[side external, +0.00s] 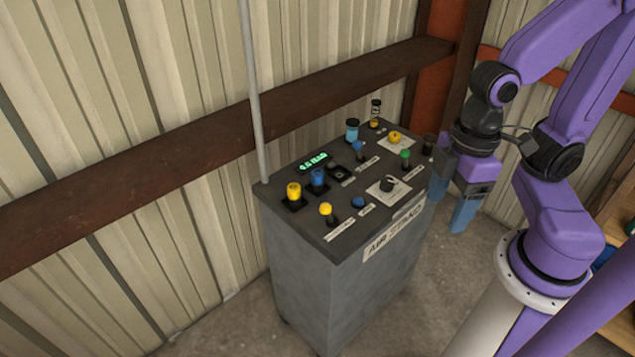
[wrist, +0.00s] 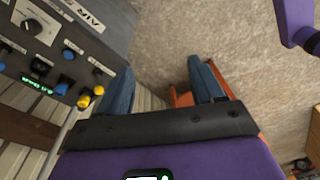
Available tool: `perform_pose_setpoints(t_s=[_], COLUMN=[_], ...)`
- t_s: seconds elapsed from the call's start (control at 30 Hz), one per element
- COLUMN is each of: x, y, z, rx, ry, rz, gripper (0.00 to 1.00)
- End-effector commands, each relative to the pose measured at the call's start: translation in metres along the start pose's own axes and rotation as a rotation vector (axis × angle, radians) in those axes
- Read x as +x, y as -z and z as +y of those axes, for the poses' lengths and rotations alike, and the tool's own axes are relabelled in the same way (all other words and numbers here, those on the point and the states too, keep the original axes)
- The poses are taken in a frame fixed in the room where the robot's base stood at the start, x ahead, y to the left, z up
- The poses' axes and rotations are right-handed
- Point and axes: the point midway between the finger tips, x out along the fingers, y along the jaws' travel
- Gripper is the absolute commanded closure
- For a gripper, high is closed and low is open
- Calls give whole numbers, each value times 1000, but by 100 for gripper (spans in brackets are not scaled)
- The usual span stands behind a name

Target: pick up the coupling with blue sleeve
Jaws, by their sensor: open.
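The coupling with the blue sleeve (side external: 318,179) stands upright in a dark square base on the top of the grey air stand (side external: 300,265), near its left end. It also shows in the wrist view (wrist: 63,86), left of the fingers. A similar yellow-sleeved piece (side external: 293,191) stands close beside it, toward the left corner. My gripper (side external: 453,195) hangs off the right side of the stand, well apart from the coupling. Its blue fingers (wrist: 160,88) are spread with only floor and an orange post between them. Nothing is held.
A yellow-topped lever (side external: 326,209), a blue button (side external: 358,202), a black knob (side external: 388,184), a blue-topped lever (side external: 357,147) and a light-blue jar (side external: 352,128) crowd the panel. A thin grey pole (side external: 253,90) rises by the left corner. The ribbed wall stands behind.

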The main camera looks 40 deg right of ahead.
Motion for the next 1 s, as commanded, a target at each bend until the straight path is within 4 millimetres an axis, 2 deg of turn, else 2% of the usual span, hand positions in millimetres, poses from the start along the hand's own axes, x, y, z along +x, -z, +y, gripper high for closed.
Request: perform_pose_setpoints(t_s=[0.17,0.27,0.37,0.5,0.63,0.73,0.9,1.0], x=[35,54,73,97,117,128,137,136], y=[47,74,96,118,128,127,111,98], z=[-1,8,22,54,92,124,177,201], rx=[187,316,449,633,788,893,1014,1047], ry=[62,73,60,0,-100,-205,-424,-550], rz=[117,198,279,394,502,585,722,788], gripper=[33,33,33,33,33,33,33,33])
